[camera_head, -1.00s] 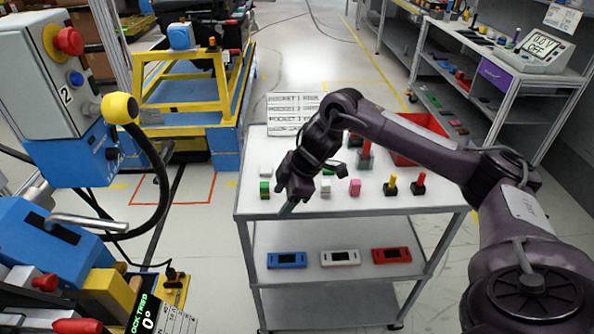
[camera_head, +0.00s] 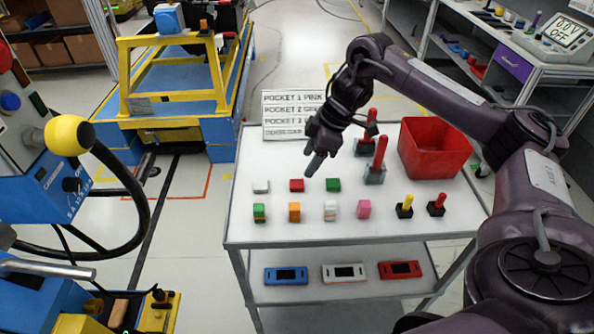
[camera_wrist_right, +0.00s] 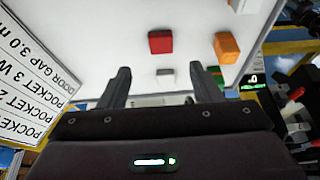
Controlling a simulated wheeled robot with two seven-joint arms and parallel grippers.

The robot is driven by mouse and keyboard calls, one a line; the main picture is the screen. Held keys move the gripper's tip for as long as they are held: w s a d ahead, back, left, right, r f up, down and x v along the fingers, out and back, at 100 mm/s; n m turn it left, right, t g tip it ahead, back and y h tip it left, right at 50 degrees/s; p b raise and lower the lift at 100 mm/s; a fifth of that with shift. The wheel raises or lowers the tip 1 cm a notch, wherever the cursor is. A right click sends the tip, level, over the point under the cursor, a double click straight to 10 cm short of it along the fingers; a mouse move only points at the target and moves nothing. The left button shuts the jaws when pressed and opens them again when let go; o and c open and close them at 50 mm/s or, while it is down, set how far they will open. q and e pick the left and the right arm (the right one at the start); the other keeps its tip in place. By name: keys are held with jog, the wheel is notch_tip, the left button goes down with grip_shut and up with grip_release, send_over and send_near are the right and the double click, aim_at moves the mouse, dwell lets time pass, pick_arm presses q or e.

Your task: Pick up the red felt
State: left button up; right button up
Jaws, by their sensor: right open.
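The red felt (camera_head: 296,185) is a small red block on the white cart top, in the back row between a white block (camera_head: 261,186) and a green block (camera_head: 333,185). It also shows in the right wrist view as a red block (camera_wrist_right: 160,41) beyond the fingertips. My right gripper (camera_head: 314,165) is above the back row, pointing down and left, close to the red felt and apart from it. In the right wrist view its fingers (camera_wrist_right: 160,85) are spread, with nothing held between them. My left gripper is not in view.
A front row holds an orange block (camera_head: 294,212), a pink block (camera_head: 364,209) and others. A pocket sign (camera_head: 290,115) stands at the back edge.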

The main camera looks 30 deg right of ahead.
aim_at(298, 183)
jog(key=shift+b+x, duration=0.35)
jog(key=shift+x, duration=0.55)
jog(key=shift+s+p+x, duration=0.2)
jog(key=shift+p+x, duration=0.1)
jog(key=shift+x, duration=0.8)
jog(key=x, duration=0.2)
jog(key=shift+f, duration=0.35)
jog(key=shift+w+a+f, duration=0.15)
jog(key=shift+f, duration=0.2)
jog(key=shift+a, duration=0.1)
jog(key=shift+f, duration=0.1)
jog(key=c, duration=0.7)
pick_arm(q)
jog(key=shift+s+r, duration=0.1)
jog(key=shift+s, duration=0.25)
pick_arm(e)
jog(key=c, duration=0.4)
